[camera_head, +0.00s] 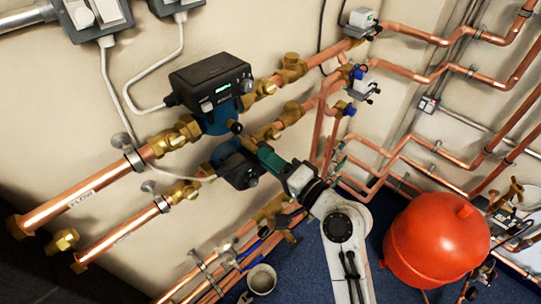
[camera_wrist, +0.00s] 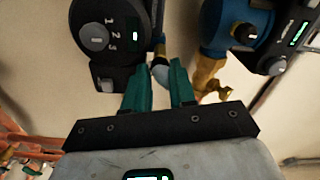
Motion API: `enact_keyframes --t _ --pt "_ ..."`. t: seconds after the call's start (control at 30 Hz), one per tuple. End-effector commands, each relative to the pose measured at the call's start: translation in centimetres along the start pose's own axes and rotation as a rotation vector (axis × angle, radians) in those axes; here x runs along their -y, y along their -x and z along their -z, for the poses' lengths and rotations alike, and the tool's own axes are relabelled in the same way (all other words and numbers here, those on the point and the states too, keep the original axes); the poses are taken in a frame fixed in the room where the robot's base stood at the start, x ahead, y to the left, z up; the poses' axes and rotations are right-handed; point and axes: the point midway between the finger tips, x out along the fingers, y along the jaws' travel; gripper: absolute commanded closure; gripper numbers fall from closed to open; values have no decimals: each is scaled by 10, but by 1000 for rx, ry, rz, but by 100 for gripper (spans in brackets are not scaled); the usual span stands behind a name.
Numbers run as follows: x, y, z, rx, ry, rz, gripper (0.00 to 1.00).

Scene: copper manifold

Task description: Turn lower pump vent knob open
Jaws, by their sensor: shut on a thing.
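The lower pump (camera_head: 238,168) has a dark head and sits on the lower copper pipe. In the wrist view the dark pump head (camera_wrist: 105,28) shows a round grey dial and the marks 1, 2, 3. My gripper (camera_head: 266,156) reaches it from the right in the head view. In the wrist view my gripper's green fingers (camera_wrist: 160,66) stand on either side of a small pale grey rounded piece (camera_wrist: 160,74) beside the pump head. It appears to be the vent knob, and the gripper is shut on it. The fingers partly hide it, so its turn angle cannot be read.
The upper pump (camera_head: 212,85), with a lit display, is close above and also shows in the wrist view (camera_wrist: 240,30). Brass valves (camera_head: 270,208) and copper pipes surround the gripper. A red tank (camera_head: 437,240) stands right of my arm. A bucket (camera_head: 262,279) is on the floor.

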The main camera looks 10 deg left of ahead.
Motion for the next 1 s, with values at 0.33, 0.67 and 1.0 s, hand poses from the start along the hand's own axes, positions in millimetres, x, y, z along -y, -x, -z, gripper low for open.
enact_keyframes --t 0.33,0.67,1.0 --pt "-1 0 2 -3 -82 -1 100" --pt "-1 1 1 -4 -87 -1 100" --pt "-1 0 1 -2 -86 -1 50"
